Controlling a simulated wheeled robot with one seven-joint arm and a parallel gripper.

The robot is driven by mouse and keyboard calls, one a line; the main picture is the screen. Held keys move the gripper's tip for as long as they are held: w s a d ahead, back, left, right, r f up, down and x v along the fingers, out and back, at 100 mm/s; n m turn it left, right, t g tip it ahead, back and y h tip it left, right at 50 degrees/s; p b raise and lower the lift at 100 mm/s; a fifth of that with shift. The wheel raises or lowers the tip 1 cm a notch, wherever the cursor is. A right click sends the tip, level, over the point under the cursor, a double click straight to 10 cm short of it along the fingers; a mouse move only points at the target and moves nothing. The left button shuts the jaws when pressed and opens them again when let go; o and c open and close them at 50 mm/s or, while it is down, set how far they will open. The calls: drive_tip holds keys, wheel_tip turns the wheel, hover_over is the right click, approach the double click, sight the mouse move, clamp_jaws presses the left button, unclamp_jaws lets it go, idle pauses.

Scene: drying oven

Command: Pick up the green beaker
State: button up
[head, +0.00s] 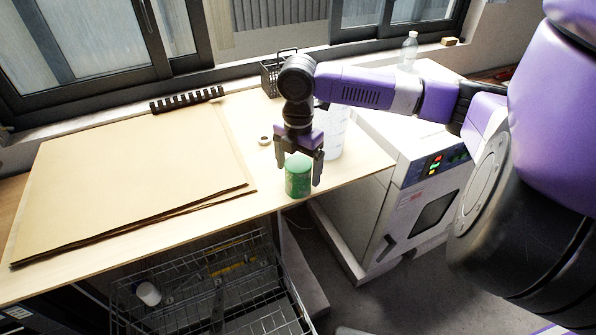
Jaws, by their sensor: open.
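The green beaker (298,180) stands upright near the front right edge of the wooden table. My gripper (300,174) points down over it in the head view. Its two fingers are apart, one to each side of the beaker's upper part. I cannot tell whether either finger touches the beaker. The gripper's body and fingers hide part of the beaker's top.
A white cylindrical container (335,135) stands just behind the gripper. A black basket (270,75) and a small white roll (264,141) are farther back. Cardboard sheets (130,180) cover the left of the table (350,165). The drying oven (425,195) stands to the right; a wire rack (220,290) is below.

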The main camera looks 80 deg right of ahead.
drive_tip(key=shift+f, duration=0.75)
drive_tip(key=c, duration=1.5)
drive_tip(key=shift+r, duration=0.15)
